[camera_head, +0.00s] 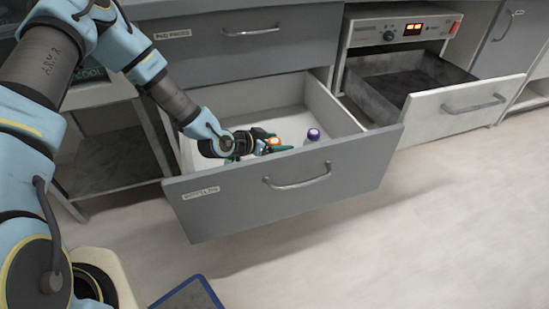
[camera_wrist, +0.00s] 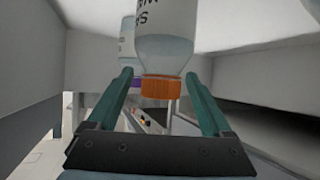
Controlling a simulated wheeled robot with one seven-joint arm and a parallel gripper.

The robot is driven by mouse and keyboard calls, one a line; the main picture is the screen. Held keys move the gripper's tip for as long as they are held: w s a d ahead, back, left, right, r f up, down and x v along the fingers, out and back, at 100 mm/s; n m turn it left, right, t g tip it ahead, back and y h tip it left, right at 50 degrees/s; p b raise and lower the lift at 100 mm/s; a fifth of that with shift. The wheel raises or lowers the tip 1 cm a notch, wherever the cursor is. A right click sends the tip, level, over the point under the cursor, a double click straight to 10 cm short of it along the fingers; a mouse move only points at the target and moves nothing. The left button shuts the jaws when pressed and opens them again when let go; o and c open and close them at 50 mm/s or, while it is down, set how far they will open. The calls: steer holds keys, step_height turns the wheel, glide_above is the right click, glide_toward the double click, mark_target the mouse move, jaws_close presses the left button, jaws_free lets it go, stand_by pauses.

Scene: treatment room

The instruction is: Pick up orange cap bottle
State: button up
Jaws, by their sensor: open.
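The orange cap bottle shows its orange cap (camera_head: 274,141) inside the open drawer; its body is mostly hidden there by the drawer front and my gripper. In the wrist view the clear, printed bottle (camera_wrist: 166,52) appears cap-down, with its orange cap (camera_wrist: 161,88) between my fingers. My gripper (camera_head: 268,146) is low in the drawer, open, its teal fingers on either side of the cap and neck. Small gaps seem to show beside the cap in the wrist view; contact is hard to judge. The fingertips also show in the wrist view (camera_wrist: 159,76).
A purple cap bottle (camera_head: 313,135) stands close to the right in the same drawer; its cap also shows behind the left finger in the wrist view (camera_wrist: 136,82). The drawer (camera_head: 285,184) has walls around my gripper. Another drawer (camera_head: 459,108) is open at the right.

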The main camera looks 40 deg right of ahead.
steer(key=shift+x, duration=0.85)
jaws_close()
